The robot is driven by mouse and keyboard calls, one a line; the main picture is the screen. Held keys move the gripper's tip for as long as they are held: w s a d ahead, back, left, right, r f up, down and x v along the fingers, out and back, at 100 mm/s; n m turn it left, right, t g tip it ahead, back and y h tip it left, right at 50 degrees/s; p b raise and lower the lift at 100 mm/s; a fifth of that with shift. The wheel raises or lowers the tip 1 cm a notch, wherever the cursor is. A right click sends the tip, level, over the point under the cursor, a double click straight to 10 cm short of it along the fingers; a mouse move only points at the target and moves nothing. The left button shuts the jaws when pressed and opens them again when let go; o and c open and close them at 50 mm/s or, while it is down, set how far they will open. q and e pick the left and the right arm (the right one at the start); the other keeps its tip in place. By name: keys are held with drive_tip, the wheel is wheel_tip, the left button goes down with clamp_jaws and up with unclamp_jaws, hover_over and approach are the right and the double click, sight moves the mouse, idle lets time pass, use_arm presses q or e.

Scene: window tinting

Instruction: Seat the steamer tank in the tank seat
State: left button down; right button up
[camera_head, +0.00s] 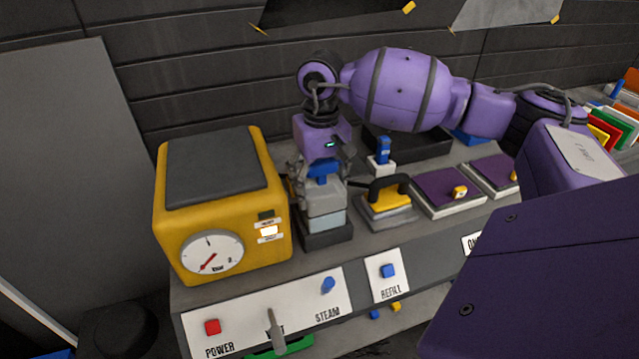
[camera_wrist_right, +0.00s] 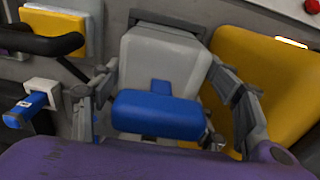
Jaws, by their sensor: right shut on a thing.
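The steamer tank (camera_head: 325,200), a pale grey box with a blue handle, stands upright beside the yellow steamer. Its base is at the dark tank seat (camera_head: 328,237); I cannot tell if it is fully down in it. My right gripper (camera_head: 322,178) comes from above and is shut on the tank. In the right wrist view the tank (camera_wrist_right: 165,62) lies between the fingers, with its blue handle (camera_wrist_right: 160,114) nearest the camera. The tank's underside is hidden. My left gripper is not in view.
The yellow steamer (camera_head: 275,205) with a gauge stands directly left of the tank. A yellow tool with a black handle (camera_head: 388,198) is close on the right, with a blue-topped item (camera_head: 381,152) behind it. Purple pads (camera_head: 445,190) lie further right. A front panel (camera_head: 265,315) carries buttons and a lever.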

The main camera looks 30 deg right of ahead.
sight(321, 162)
drive_tip(key=o, duration=1.9)
drive_tip(key=shift+r, duration=0.1)
drive_tip(key=shift+o, duration=0.8)
drive_tip(key=shift+r, duration=0.35)
wheel_tip(321, 162, up, 6)
drive_tip(key=shift+r+b, duration=0.25)
drive_tip(key=shift+b, duration=0.2)
wheel_tip(321, 162, up, 4)
drive_tip(key=shift+r, duration=0.45)
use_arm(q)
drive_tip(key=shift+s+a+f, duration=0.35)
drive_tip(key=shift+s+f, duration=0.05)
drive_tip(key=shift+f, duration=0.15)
